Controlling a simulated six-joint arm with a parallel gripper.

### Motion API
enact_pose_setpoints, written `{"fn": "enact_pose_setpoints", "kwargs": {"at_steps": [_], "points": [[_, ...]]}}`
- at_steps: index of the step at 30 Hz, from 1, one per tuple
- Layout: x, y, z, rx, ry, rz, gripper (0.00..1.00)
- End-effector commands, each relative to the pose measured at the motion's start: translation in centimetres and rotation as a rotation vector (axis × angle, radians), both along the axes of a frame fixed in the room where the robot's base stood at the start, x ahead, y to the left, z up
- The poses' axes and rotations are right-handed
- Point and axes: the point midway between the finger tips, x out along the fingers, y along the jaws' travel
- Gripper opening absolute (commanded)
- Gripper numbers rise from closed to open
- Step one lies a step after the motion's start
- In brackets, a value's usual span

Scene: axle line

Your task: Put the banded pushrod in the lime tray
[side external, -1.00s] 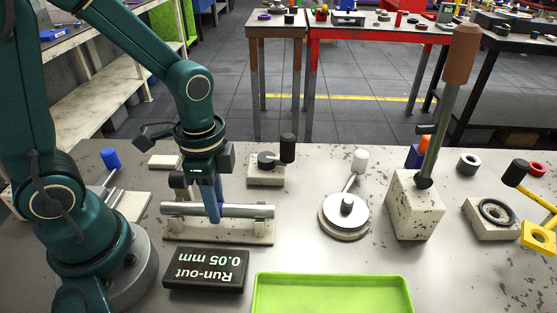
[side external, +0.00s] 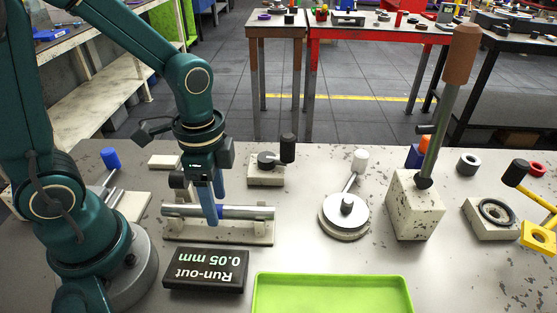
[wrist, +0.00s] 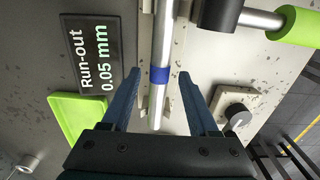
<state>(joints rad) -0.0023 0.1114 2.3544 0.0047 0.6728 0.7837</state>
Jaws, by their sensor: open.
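The banded pushrod, a silver rod (side external: 245,211) with a blue band, lies level across a pale two-post stand (side external: 250,234). In the wrist view the rod (wrist: 163,45) runs between the finger lines, with its blue band (wrist: 159,75) near the fingertips. My gripper (side external: 213,222) is open, fingers pointing down at the rod near the band. In the wrist view my gripper (wrist: 158,82) shows a wide gap with a finger on each side of the rod. The lime tray (side external: 330,294) is empty where it shows, in front and to the right; it also appears in the wrist view (wrist: 78,125).
A black run-out box (side external: 206,270) lies just before the stand, left of the tray. A block with a black-knobbed lever (side external: 266,178), a round dial base (side external: 345,215) and a tall lever block (side external: 415,205) stand behind and right. Table between dial and stand is clear.

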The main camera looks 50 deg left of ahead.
Motion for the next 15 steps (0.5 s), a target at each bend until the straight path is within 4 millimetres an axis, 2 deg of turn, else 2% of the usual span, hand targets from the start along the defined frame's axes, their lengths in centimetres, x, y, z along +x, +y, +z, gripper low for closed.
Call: {"fn": "enact_pose_setpoints", "kwargs": {"at_steps": [6, 11, 15], "points": [[0.1, 0.0, 2.7, -0.001, -0.006, 0.0, 0.6], [0.0, 0.0, 3.9, -0.001, -0.011, 0.01, 0.6], [-0.3, 0.0, 5.4, -0.005, -0.079, 0.111, 0.6]]}}
